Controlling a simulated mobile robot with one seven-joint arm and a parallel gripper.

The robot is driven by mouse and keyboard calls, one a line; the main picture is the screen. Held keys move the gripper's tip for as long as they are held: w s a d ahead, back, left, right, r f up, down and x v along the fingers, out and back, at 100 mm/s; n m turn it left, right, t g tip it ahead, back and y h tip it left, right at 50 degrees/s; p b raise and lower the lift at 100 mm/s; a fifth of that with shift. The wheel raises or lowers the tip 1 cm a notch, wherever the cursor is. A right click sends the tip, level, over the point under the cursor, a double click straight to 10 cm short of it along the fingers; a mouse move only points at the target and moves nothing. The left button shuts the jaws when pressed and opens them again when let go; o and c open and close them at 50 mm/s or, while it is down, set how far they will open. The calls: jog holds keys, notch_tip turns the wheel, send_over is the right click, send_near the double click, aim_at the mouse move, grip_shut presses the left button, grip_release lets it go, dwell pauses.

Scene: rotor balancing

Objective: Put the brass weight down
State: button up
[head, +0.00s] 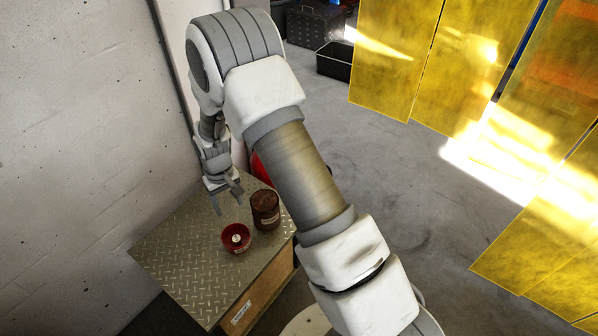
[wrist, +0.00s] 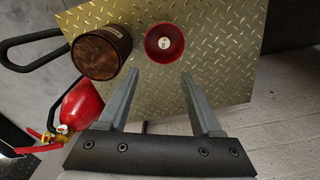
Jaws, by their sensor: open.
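My gripper (head: 228,200) is open above the diamond-plate table top, with nothing between its fingers. In the wrist view its two fingers (wrist: 160,75) are spread apart and point toward a red round dish (wrist: 165,43). The dish (head: 230,245) sits on the plate, apart from the fingers. A small pale piece (head: 237,238) shows in the middle of the dish, also in the wrist view (wrist: 164,43). It is too small to tell whether it is the brass weight. No other brass weight is visible.
A dark brown can (head: 265,210) stands beside the dish. The metal plate top (head: 185,255) is bare at left. A concrete wall (head: 80,130) borders the table. A red fire extinguisher (wrist: 80,105) stands near it. Yellow panels (head: 400,50) hang at right.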

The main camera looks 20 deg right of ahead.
jog(key=s+d+r+t, duration=0.1)
jog(key=s+d+r, duration=0.1)
jog(key=r, duration=0.6)
jog(key=s+d+r+m+t, duration=0.1)
jog(key=s+d+r, duration=0.15)
jog(key=r, duration=0.55)
jog(key=s+d+r, duration=0.2)
jog(key=d+r, duration=0.1)
jog(key=r, duration=0.5)
jog(key=s+d+r+m+t, duration=0.1)
jog(key=s+d+r, duration=0.2)
jog(key=s, duration=0.6)
jog(key=s+d+r+m+t, duration=0.1)
jog(key=s+d+r+t, duration=0.1)
jog(key=s+r, duration=0.5)
jog(key=s+d, duration=0.1)
jog(key=s, duration=0.2)
jog(key=shift+r, duration=0.15)
jog(key=shift+r, duration=0.1)
notch_tip(320, 180, up, 14)
jog(key=p, duration=1.4)
